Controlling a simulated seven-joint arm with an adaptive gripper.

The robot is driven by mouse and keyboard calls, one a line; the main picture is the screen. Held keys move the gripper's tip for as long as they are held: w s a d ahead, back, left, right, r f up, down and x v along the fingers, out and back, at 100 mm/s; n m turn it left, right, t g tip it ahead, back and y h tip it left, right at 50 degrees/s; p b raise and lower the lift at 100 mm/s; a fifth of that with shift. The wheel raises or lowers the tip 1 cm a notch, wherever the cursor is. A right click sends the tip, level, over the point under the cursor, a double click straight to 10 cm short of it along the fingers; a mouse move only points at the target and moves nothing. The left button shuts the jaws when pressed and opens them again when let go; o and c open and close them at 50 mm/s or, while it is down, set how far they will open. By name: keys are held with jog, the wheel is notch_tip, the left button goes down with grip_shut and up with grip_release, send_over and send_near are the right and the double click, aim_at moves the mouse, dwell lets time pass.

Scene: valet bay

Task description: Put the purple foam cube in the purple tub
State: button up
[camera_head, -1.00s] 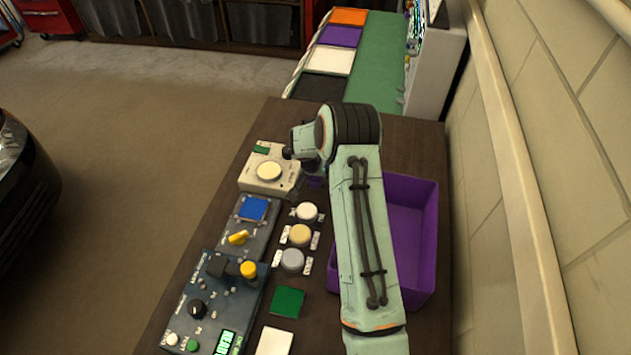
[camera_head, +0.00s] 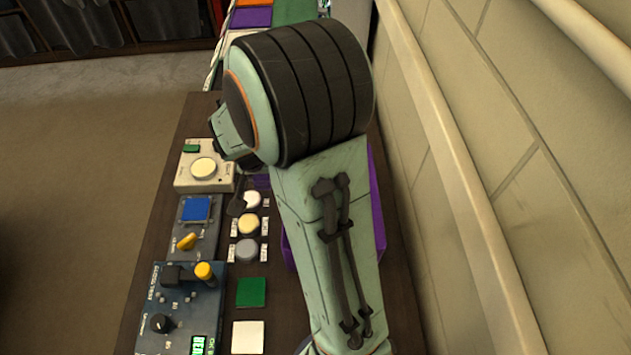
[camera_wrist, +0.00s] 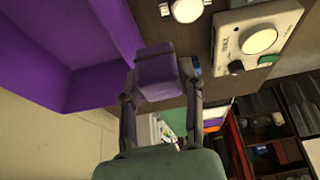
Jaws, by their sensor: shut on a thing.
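In the wrist view my gripper (camera_wrist: 160,88) is shut on the purple foam cube (camera_wrist: 157,68), with one finger on each side of it. The purple tub (camera_wrist: 85,92) is beside the cube at the upper left of that view, and its wall is close to the cube. I cannot tell how high the cube is above the table. In the head view my arm hides most of the tub, and a strip of the tub (camera_head: 376,205) shows right of the arm. My gripper is mostly hidden there behind my arm.
A pale box with a round button (camera_head: 203,168), a panel with a blue square (camera_head: 196,210) and a dark control panel (camera_head: 180,310) line the table's left side. Several round buttons (camera_head: 249,225) stand beside them. A green square (camera_head: 251,292) lies nearer. A wall runs along the right.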

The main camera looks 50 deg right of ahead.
notch_tip(320, 180, up, 4)
jog(key=shift+f, duration=0.1)
jog(key=s+d+m+g, duration=0.4)
jog(key=s+m+g, duration=0.5)
jog(key=m, duration=0.9)
jog(key=f+t, duration=0.1)
jog(key=f, duration=0.5)
jog(key=s+f, duration=0.1)
jog(key=f, duration=0.4)
jog(key=s+f+t, duration=0.1)
jog(key=f, duration=0.5)
jog(key=shift+f+t, duration=0.3)
jog(key=shift+s, duration=0.1)
jog(key=o, duration=0.8)
jog(key=shift+f, duration=0.1)
